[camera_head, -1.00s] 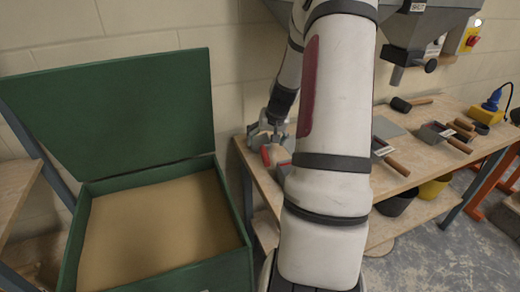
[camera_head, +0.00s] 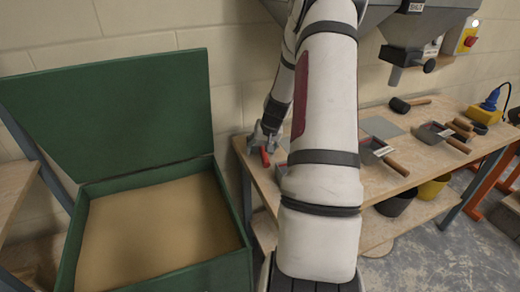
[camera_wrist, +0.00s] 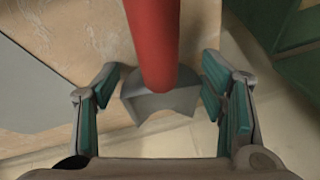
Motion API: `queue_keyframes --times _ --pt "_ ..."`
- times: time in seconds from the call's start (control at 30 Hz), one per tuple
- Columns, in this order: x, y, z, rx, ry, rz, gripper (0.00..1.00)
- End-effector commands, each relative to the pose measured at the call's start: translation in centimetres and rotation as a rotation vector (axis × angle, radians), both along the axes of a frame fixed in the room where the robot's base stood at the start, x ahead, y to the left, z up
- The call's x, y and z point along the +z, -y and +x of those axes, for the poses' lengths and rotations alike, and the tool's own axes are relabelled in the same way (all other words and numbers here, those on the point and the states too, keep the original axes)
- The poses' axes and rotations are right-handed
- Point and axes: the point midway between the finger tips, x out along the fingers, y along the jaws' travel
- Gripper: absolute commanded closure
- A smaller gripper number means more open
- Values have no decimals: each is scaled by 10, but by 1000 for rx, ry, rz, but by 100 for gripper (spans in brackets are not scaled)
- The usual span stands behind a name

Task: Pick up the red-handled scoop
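The red-handled scoop shows in the wrist view as a red handle (camera_wrist: 154,42) running down from the top edge to a grey metal part (camera_wrist: 160,103). In the head view a small part of its red handle (camera_head: 265,157) shows at the left end of the wooden bench. My gripper (camera_wrist: 160,90) is open, with one teal-padded finger on each side of the scoop. Gaps show between the handle and both fingers. In the head view my gripper (camera_head: 265,138) is small and close to the handle, and my arm hides much of the scoop.
The wooden bench (camera_head: 436,162) also bears wooden-handled tools (camera_head: 396,166) and a black-headed mallet (camera_head: 402,105). A green bin (camera_head: 82,225) of sand with a raised lid stands left of the bench. Grey hoppers (camera_head: 425,28) hang above the bench.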

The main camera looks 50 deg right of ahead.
Motion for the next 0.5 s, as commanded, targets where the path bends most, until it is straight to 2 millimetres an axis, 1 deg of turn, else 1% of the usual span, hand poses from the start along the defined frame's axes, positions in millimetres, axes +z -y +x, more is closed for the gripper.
queue_keyframes --times 0.03,0.07,0.1,0.33,0.43,0.5 --pt "0 0 -1 -1 -1 0 66" --pt "0 0 -1 -1 -1 0 73" --pt "0 1 0 -1 0 -1 74" --pt "2 1 0 -1 0 -1 74" --pt "10 1 0 -1 1 -2 74" --pt "21 1 1 1 1 -4 74"
